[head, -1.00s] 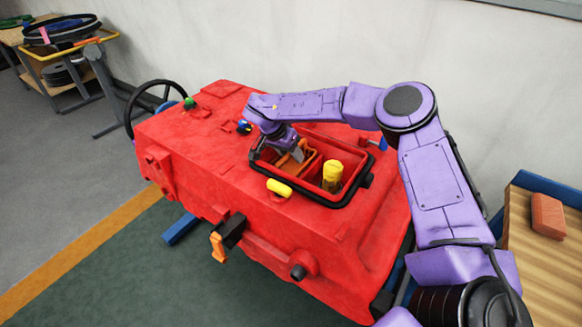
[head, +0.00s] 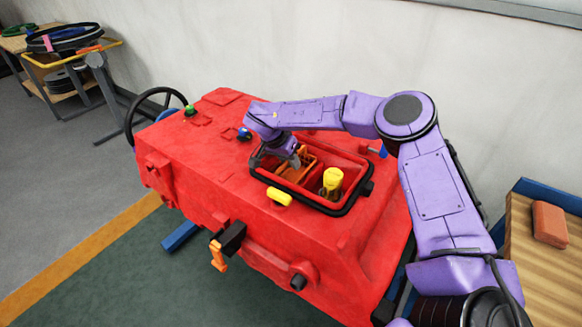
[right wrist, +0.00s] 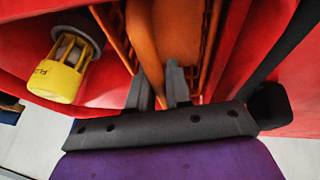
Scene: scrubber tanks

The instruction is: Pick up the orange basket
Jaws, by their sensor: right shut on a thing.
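The orange basket (head: 297,170) sits inside the black-rimmed opening in the top of the red scrubber tank (head: 200,165). In the right wrist view its orange slatted side (right wrist: 120,32) and an orange band running between my fingers show close up. My right gripper (head: 297,160) reaches down into the opening from above. In the right wrist view its two grey fingers (right wrist: 164,88) are closed on the orange band of the basket. The basket's lower part is hidden by the opening and the gripper. My left gripper is not in view.
A yellow float cage (head: 333,180) stands in the same opening, right of the basket, also close in the right wrist view (right wrist: 62,68). A yellow latch (head: 279,196) is at the front rim. A wooden bench with a red-brown block (head: 549,222) is at the right.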

